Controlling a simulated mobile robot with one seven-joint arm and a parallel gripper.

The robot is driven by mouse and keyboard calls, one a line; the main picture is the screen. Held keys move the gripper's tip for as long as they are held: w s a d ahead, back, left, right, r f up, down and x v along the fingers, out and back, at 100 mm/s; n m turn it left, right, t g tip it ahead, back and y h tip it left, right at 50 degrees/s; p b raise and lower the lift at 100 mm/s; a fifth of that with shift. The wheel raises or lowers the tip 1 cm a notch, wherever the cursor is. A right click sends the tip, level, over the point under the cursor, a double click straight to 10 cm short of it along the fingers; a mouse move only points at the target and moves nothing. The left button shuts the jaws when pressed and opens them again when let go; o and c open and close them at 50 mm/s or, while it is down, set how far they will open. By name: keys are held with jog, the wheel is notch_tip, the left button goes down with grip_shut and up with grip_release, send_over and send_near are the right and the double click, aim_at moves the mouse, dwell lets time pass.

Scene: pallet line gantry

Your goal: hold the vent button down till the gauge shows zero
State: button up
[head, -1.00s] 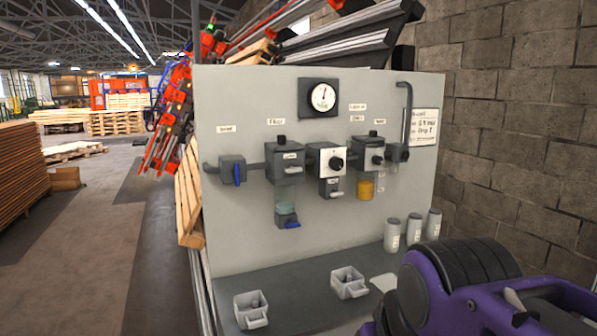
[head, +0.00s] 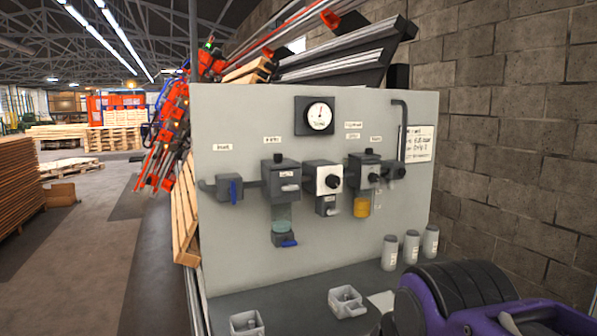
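A round white gauge (head: 319,115) in a dark square housing is mounted high on a grey upright panel (head: 240,120). Its dial is too small to read surely. Below it runs a row of dark units: an inlet block with a blue lever (head: 233,191), a filter unit (head: 281,180) with a black cap, a white-faced unit with a black knob (head: 333,181), and a right unit (head: 367,172) with a black top and amber bowl. I cannot tell which part is the vent button. My gripper is out of view; only my purple arm shows at bottom right.
A grey shelf below the panel bears two small trays (head: 245,323) (head: 347,301) and three grey canisters (head: 411,247) at the right. A block wall stands at the right. Open floor (head: 105,270) lies to the left, beside stacked boards.

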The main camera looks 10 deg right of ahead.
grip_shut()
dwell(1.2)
